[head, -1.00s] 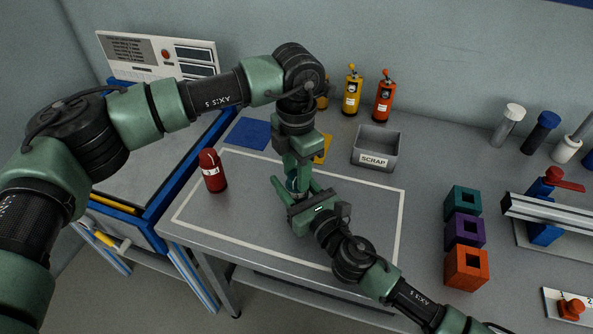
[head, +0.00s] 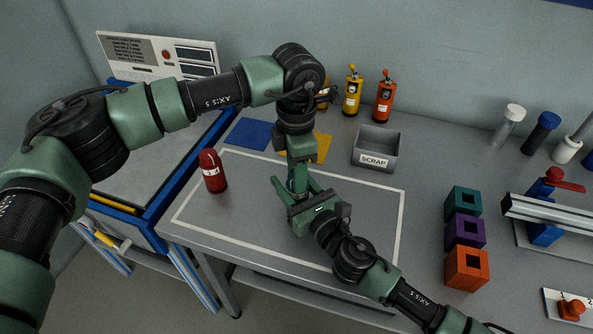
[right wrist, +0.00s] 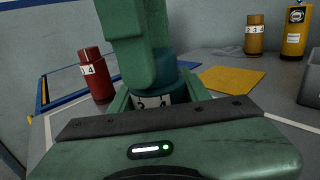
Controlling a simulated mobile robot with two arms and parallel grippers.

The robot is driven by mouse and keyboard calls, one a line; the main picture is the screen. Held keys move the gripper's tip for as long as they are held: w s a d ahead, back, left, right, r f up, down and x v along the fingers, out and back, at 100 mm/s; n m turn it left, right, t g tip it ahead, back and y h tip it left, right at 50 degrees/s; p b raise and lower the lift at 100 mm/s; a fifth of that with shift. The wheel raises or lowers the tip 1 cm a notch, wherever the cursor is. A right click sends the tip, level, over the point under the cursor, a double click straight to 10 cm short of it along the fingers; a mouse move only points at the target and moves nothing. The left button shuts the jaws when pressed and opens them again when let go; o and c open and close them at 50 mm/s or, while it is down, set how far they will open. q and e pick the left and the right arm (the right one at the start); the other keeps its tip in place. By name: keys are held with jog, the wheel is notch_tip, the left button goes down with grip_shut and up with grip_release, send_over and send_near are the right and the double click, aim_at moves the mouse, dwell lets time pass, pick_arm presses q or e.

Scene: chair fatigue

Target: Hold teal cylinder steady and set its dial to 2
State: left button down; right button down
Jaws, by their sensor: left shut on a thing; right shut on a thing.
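The teal cylinder (right wrist: 172,76) stands between my two grippers in the right wrist view, with a white band reading 3 and 4 around it. In the head view, only a small blue-teal part of it (head: 291,185) shows. My left gripper (head: 298,185) comes down from above and is shut on its upper part; a finger hides much of it in the right wrist view. My right gripper (head: 293,190) reaches in low from the front and is shut on its lower part. The dial's pointer or set number cannot be made out.
A red cylinder (head: 212,171) stands left of the grippers. A blue mat (head: 248,133) and yellow mat (head: 322,148) lie behind. The grey scrap bin (head: 362,155) and yellow (head: 352,92) and red-orange (head: 384,97) cylinders stand farther back. The outlined area's right part is clear.

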pick_arm(q)
jog(key=shift+r, duration=0.1)
jog(key=c, duration=0.9)
grip_release()
notch_tip(320, 180, up, 12)
pick_arm(e)
jog(key=c, duration=0.6)
grip_release()
